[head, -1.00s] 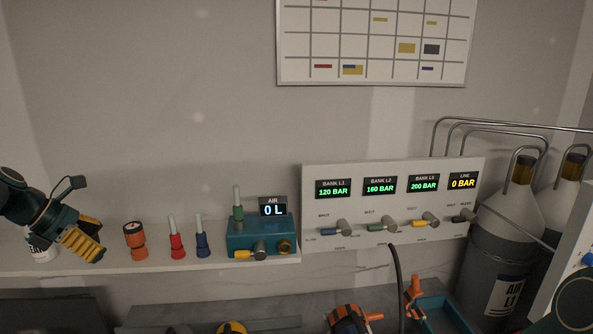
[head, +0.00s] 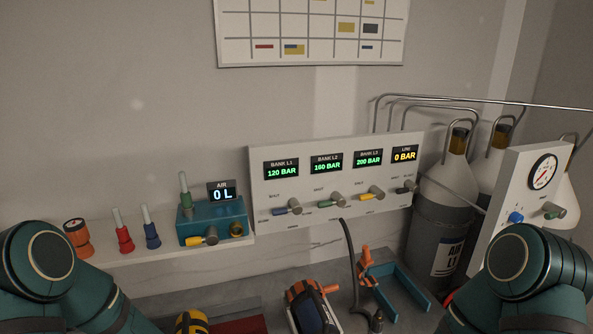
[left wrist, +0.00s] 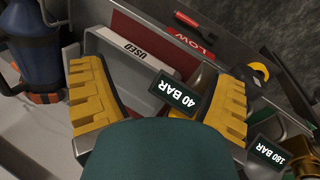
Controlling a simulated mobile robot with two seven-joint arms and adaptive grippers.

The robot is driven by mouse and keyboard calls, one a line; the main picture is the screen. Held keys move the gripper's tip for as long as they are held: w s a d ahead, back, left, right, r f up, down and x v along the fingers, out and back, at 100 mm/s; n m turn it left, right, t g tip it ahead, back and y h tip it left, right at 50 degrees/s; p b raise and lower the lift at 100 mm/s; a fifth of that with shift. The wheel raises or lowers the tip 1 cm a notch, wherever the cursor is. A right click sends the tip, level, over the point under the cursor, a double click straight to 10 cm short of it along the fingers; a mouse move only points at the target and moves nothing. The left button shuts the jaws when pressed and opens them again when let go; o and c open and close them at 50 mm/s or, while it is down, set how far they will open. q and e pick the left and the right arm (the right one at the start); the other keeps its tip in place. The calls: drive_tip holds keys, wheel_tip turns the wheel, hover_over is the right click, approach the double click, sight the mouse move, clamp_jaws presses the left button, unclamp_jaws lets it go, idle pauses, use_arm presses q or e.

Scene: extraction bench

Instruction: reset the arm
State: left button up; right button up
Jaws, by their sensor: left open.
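Both of my arms show in the head view only as teal links, my left arm (head: 40,265) in the lower left corner and my right arm (head: 525,275) in the lower right. Neither gripper shows in the head view. In the left wrist view my left gripper (left wrist: 164,78) has its yellow ribbed fingers wide apart. It is over a grey tray with a white "USED" label (left wrist: 147,60). A display reading 40 BAR (left wrist: 176,94) shows between the fingers, with nothing visibly gripped. My right gripper is out of view.
A valve panel (head: 262,157) and a teal air unit (head: 188,227) stand along the wall. Gas cylinders (head: 455,176) and a gauge panel (head: 515,175) are at right. A blue cylinder (left wrist: 40,42) and a 180 BAR display (left wrist: 279,157) flank the left gripper.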

use_arm(q)
drive_tip(key=s+d+f+m, duration=0.2)
drive_tip(key=s+d+m, duration=0.2)
drive_tip(key=s+d, duration=0.15)
wheel_tip(320, 180, down, 10)
drive_tip(key=s+b, duration=0.1)
drive_tip(key=b, duration=0.8)
drive_tip(key=shift+s+d+m+b, duration=0.15)
drive_tip(key=shift+m+b, duration=0.2)
drive_tip(key=shift+m, duration=0.05)
drive_tip(key=shift+f, duration=0.1)
